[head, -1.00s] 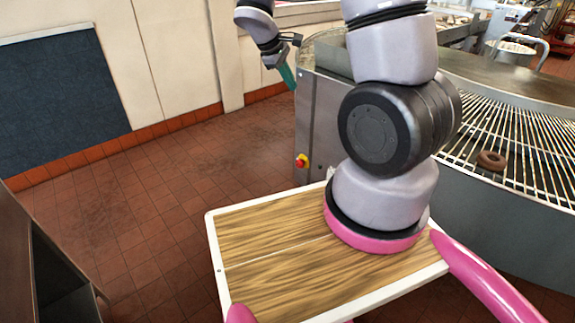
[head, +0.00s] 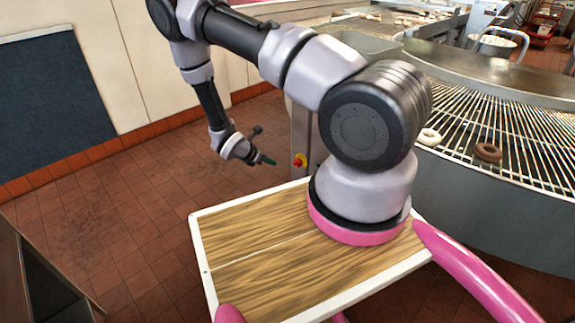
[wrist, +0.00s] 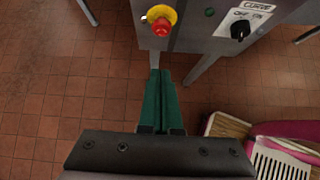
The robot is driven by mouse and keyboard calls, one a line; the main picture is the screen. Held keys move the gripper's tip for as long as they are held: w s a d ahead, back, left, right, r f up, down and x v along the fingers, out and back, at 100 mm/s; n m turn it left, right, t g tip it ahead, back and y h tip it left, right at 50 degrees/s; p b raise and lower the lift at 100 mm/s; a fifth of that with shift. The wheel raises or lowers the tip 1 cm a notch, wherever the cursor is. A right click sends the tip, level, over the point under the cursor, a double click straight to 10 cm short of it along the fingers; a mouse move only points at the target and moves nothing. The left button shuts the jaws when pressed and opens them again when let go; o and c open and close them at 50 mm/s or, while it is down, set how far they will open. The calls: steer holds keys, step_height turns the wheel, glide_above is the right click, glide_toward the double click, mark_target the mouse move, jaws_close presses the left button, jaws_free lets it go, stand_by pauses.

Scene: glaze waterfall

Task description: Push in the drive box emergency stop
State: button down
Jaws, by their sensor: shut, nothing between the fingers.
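The emergency stop is a red mushroom button on a yellow base (head: 299,160), low on the side of the grey metal drive box (head: 301,127) in the head view. In the wrist view the red button (wrist: 161,27) sits near the top, on the grey panel (wrist: 195,35). My gripper (head: 271,161) is just left of the button in the head view, apart from it. In the wrist view its green fingers (wrist: 160,72) are together and empty, pointing toward the button, with a gap that I cannot measure.
A black rotary switch (wrist: 240,30) and a small green button (wrist: 209,12) sit right of the stop. The curved wire conveyor (head: 510,140) carries a brown doughnut (head: 488,152) and a pale one (head: 428,137). Open tiled floor (head: 140,215) lies to the left.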

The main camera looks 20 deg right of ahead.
steer(key=shift+s+f, duration=0.1)
steer(key=shift+f, duration=0.3)
glide_toward(296, 164)
steer(key=a+x, duration=0.1)
steer(key=x, duration=0.6)
steer(key=shift+f, duration=0.4)
steer(key=shift+d, duration=0.1)
